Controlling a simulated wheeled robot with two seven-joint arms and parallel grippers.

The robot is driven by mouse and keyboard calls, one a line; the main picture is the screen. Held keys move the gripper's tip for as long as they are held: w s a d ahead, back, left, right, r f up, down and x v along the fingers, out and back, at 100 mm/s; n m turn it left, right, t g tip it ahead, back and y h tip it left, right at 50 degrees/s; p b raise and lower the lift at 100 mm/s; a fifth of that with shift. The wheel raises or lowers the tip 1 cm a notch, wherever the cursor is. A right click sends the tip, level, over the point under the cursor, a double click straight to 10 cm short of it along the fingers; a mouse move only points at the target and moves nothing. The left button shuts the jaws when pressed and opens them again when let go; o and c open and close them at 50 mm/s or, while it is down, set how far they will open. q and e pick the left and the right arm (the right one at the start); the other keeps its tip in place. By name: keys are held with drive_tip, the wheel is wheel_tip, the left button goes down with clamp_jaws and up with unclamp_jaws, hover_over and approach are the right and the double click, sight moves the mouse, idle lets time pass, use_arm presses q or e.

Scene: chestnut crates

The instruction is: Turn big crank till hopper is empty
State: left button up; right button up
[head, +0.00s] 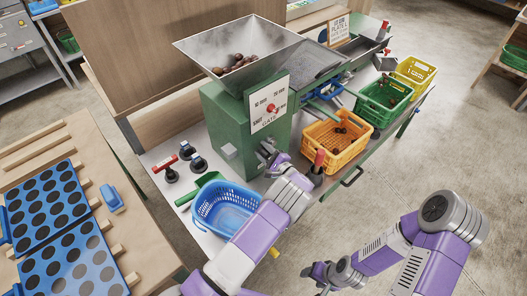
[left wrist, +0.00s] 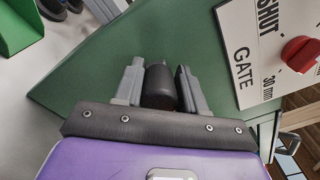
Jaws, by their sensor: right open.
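The steel hopper (head: 270,75) stands on the green machine (head: 228,125); several brown chestnuts (head: 238,64) lie in its bottom. On the machine's front is a white gate plate (head: 268,103) with a red knob, which also shows in the left wrist view (left wrist: 298,53). My left gripper (head: 266,151) is at the machine's front, below the plate. In the left wrist view its fingers close on both sides of a black cylindrical grip (left wrist: 160,88), seemingly the crank's handle; the crank arm is hidden. My right gripper (head: 313,272) is open and empty, low over the floor.
An orange crate (head: 348,157) with a few dark chestnuts, a green crate (head: 385,112) and a yellow crate (head: 424,68) line the bench. A red-handled lever (head: 319,160) stands beside the orange crate. A blue basket (head: 225,215) sits below my left arm.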

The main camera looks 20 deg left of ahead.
use_arm(q)
drive_tip(key=shift+f, duration=0.1)
clamp_jaws()
drive_tip(key=m, duration=0.1)
drive_tip(key=r+m, duration=0.1)
drive_tip(key=m, duration=0.1)
drive_tip(key=shift+w+d+r+b, duration=0.2)
drive_tip(key=shift+d+r+b, duration=0.05)
drive_tip(key=shift+r+b, duration=0.1)
drive_tip(key=shift+w+d+r+m+g, duration=0.1)
drive_tip(key=shift+w+r+m, duration=0.1)
drive_tip(key=shift+m, duration=0.5)
drive_tip(key=shift+w+d+r+m+g, duration=0.1)
drive_tip(key=shift+w+d+r+m, duration=0.1)
drive_tip(key=shift+m, duration=0.5)
drive_tip(key=shift+w+d+r+m+g, duration=0.1)
drive_tip(key=shift+w+r+m, duration=0.1)
drive_tip(key=shift+m, duration=0.5)
drive_tip(key=shift+o, duration=1.2)
unclamp_jaws()
drive_tip(key=shift+s, duration=0.1)
drive_tip(key=shift+o, duration=1.1)
drive_tip(key=shift+r, duration=0.2)
